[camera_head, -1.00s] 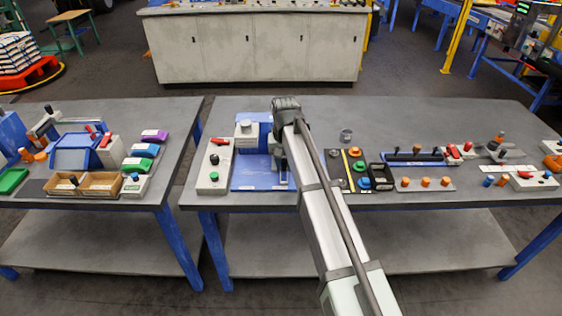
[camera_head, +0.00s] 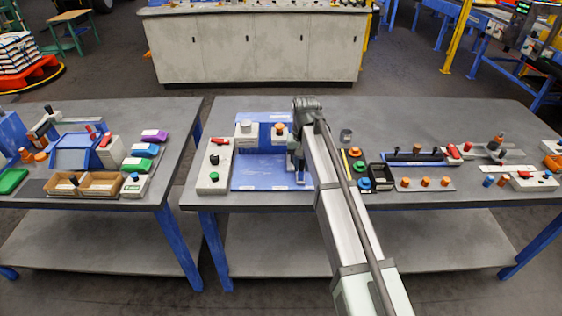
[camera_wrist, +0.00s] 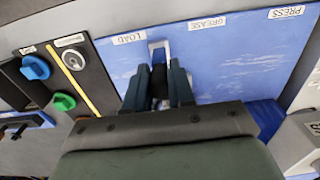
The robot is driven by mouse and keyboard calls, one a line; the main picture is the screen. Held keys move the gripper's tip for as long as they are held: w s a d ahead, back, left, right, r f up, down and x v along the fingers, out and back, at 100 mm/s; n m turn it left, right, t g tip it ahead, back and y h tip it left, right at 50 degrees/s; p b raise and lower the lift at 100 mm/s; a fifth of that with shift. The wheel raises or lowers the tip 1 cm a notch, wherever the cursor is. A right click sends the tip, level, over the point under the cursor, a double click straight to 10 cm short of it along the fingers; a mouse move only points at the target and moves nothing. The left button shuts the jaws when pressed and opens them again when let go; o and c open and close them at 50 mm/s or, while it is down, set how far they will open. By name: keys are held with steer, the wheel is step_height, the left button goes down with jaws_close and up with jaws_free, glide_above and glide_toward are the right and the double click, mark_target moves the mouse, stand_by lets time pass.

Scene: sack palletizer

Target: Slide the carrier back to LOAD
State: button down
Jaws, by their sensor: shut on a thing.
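The GREASE (camera_wrist: 207,22) and PRESS (camera_wrist: 285,12) labels lie farther right in that view. My gripper (camera_wrist: 159,80) is shut on a dark upright part at the carrier, probably its handle; the fingers hide much of it. In the head view my gripper (camera_head: 296,160) is at the right end of the blue plate (camera_head: 258,178), and my arm partly covers the carrier (camera_head: 301,177).
A grey press housing (camera_head: 247,133) and an orange knob (camera_head: 279,128) stand behind the plate. A control box with a red switch (camera_head: 214,160) is to its left.

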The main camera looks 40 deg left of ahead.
steer(key=shift+w+d, duration=1.45)
steer(key=shift+w, duration=0.05)
steer(key=c, duration=0.8)
jaws_free()
steer(key=shift+r, duration=0.25)
steer(key=shift+r, duration=2)
steer(key=shift+r, duration=0.1)
step_height(320, 180, up, 3)
steer(key=shift+r, duration=0.15)
